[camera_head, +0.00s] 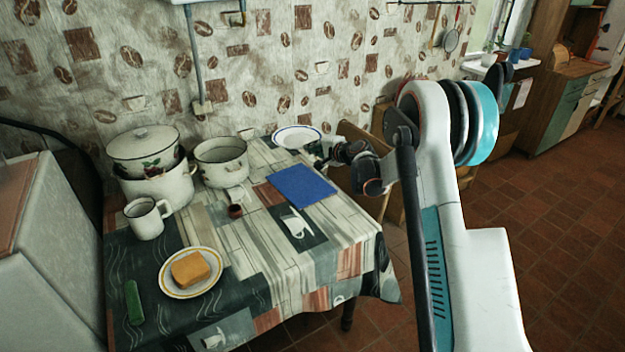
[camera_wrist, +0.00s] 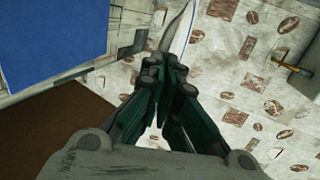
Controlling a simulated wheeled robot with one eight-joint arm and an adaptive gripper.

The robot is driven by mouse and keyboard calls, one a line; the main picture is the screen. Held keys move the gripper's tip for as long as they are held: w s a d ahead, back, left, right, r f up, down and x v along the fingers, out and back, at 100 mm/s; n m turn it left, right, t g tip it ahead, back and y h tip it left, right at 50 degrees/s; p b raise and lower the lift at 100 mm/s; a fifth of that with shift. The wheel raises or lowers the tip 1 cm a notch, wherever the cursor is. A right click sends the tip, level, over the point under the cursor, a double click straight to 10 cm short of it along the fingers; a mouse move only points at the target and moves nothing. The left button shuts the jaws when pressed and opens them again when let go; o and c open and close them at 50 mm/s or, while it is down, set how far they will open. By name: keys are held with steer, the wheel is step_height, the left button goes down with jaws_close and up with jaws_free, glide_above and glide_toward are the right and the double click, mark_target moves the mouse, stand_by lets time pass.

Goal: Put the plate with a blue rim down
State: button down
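The plate with a blue rim (camera_head: 297,137) is white and looks roughly level at the far end of the table (camera_head: 335,236). In the wrist view the plate (camera_wrist: 181,32) shows nearly edge-on, a thin white and blue shape beyond my fingertips. My gripper (camera_head: 325,157) is at the plate's right edge. In the wrist view my gripper (camera_wrist: 166,68) has its fingers close together, with the plate's rim between them. The fingers hide the gripped part of the rim. I cannot tell whether the plate's underside touches the tablecloth.
A blue flat board (camera_head: 301,186) lies just in front of the plate. A white pot (camera_head: 221,161), stacked pots (camera_head: 157,186) and a mug (camera_head: 147,218) stand left. A yellow-rimmed plate (camera_head: 170,285) with a yellow-orange block (camera_head: 191,268) is nearer. A chair (camera_head: 362,148) stands right of the table.

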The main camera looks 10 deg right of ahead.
mark_target(314, 197)
steer(key=f+b, duration=0.2)
steer(key=f, duration=0.4)
steer(key=f+b, duration=0.2)
steer(key=f, duration=0.5)
steer(key=f+b, duration=0.3)
steer(key=f, duration=0.4)
steer(key=shift+w+d, duration=0.25)
steer(key=c, duration=2.3)
jaws_free()
steer(key=shift+o, duration=1.1)
steer(key=shift+r, duration=0.1)
